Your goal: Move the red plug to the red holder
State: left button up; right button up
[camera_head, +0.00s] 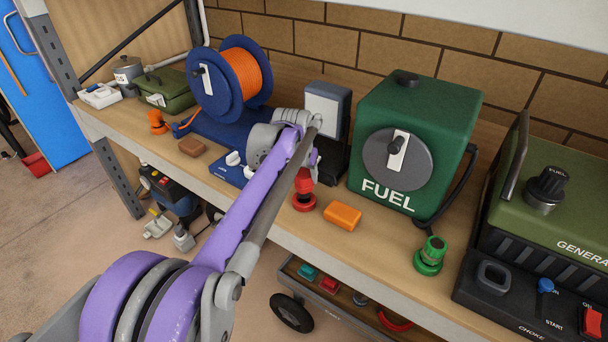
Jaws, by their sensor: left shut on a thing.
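The red plug (304,183) is upright at the middle of the bench, directly over the red holder (304,204). They look in line, and I cannot tell whether the plug is fully seated or just above. My left gripper (307,166) points down from above and is shut on the red plug. My purple forearm passes in front and hides most of its fingers. My right gripper is not in view.
An orange block (342,216) lies just right of the red holder. A green fitting (430,256), a fuel can (415,140) and a generator (555,215) stand further right. A cable reel (212,85) and brown block (192,146) are left.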

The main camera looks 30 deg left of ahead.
pick_arm(q)
jog(key=shift+f+b, duration=0.65)
jog(key=shift+f, duration=0.85)
jog(key=o, duration=1.4)
jog(key=shift+o, duration=0.2)
jog(key=shift+r, duration=0.15)
jog(key=v, duration=1.1)
jog(key=s+d+f+m, duration=0.1)
jog(key=s+d+f, duration=0.3)
jog(key=s+f, duration=0.2)
jog(key=s+d+f, duration=0.5)
jog(key=s+f, duration=0.2)
jog(key=s, duration=0.3)
jog(key=s+d+f+m+t+h, duration=0.1)
jog(key=s+d+f, duration=0.4)
jog(key=s, duration=0.3)
jog(key=shift+f+m, duration=0.3)
jog(key=shift+f, duration=0.5)
